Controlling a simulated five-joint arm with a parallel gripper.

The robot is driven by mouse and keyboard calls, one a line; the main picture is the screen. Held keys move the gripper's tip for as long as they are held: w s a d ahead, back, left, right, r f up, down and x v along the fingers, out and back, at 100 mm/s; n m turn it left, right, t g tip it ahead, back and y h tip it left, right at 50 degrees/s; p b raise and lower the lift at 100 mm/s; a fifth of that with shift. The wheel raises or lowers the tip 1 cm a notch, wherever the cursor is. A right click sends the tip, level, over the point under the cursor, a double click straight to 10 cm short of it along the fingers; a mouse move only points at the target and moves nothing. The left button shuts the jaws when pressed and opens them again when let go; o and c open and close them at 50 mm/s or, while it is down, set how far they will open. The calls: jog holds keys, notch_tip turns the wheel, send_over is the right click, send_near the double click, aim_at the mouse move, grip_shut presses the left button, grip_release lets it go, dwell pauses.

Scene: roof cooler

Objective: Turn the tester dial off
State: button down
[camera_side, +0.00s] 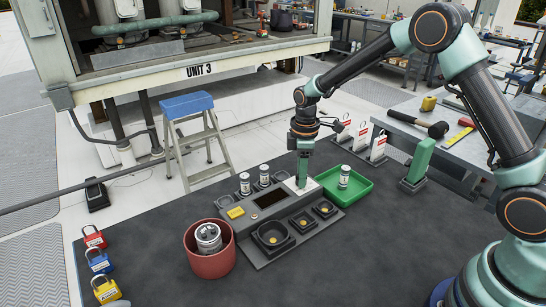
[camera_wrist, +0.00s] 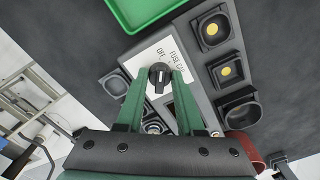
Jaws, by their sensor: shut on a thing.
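The tester dial (camera_wrist: 160,77) is a black knob with a pale pointer line on a white plate (camera_wrist: 150,55) marked "OFF" and "FUSE CAP". The pointer line runs toward the bottom of the wrist view, away from the "OFF" lettering. The plate sits on the grey tester (camera_side: 268,208). My gripper (camera_wrist: 160,85) has its two green fingers on either side of the dial, shut on it. In the side view my gripper (camera_side: 302,185) points straight down at the tester's back right end and hides the dial.
A green tray (camera_side: 345,188) with a labelled can (camera_side: 344,176) is close on the right. A red bin (camera_side: 208,262) holding a metal cylinder stands at the tester's left end. Small canisters (camera_side: 244,183) stand behind. Padlocks (camera_side: 100,260) lie far left. The front mat is clear.

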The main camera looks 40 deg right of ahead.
jog(key=shift+n, duration=0.3)
jog(key=c, duration=0.5)
grip_release()
jog(key=shift+r, duration=0.1)
jog(key=shift+r, duration=6)
